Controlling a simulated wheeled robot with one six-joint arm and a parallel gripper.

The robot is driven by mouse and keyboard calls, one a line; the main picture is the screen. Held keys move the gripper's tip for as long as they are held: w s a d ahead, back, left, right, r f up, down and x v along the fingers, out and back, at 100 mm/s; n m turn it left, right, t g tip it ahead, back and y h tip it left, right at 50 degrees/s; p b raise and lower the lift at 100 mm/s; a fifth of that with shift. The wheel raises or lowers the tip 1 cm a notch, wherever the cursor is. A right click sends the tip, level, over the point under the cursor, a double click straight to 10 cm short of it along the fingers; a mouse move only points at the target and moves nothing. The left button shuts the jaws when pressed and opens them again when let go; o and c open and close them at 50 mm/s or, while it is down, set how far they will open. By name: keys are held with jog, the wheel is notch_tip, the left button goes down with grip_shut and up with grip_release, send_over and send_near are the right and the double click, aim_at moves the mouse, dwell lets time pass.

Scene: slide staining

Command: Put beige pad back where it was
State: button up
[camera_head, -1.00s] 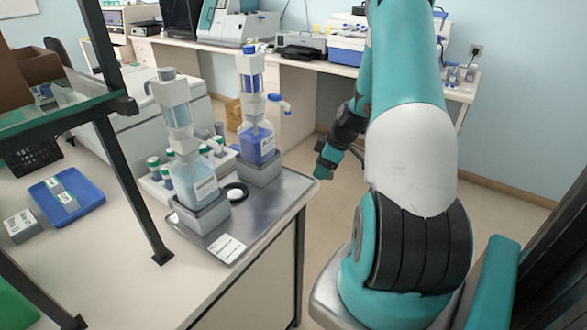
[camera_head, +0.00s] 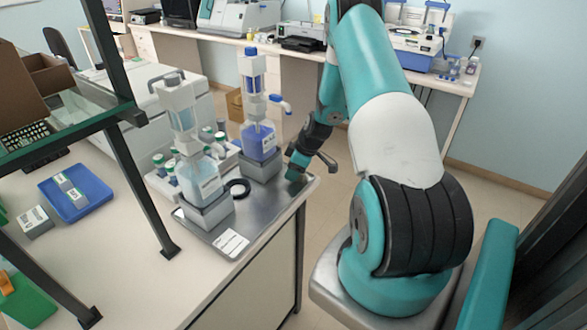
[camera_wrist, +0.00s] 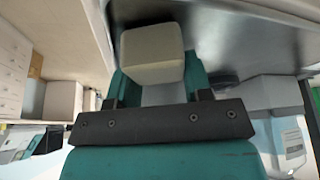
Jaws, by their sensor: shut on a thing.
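The beige pad (camera_wrist: 152,54) is a small pale block in the wrist view, between the two teal fingers of my gripper (camera_wrist: 156,72). My gripper is shut on it. In the head view my gripper (camera_head: 297,169) is at the right end of the metal tray (camera_head: 272,208), to the right of the blue-liquid dispenser. The pad is not discernible in the head view. I cannot tell whether the pad touches the tray.
A blue-liquid dispenser (camera_head: 259,140) and a clear-liquid dispenser (camera_head: 201,180) stand on the tray, with a black ring (camera_head: 237,188) between them. A white label card (camera_head: 231,243) lies near the front. A dark rack post (camera_head: 140,190) stands left. The tray's right part is fairly clear.

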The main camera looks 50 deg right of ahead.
jog(key=shift+f, duration=0.1)
jog(key=o, duration=0.6)
jog(key=b+v, duration=0.3)
jog(key=v, duration=0.9)
jog(key=shift+b, duration=0.3)
jog(key=shift+s+d, duration=0.1)
jog(key=shift+s, duration=0.05)
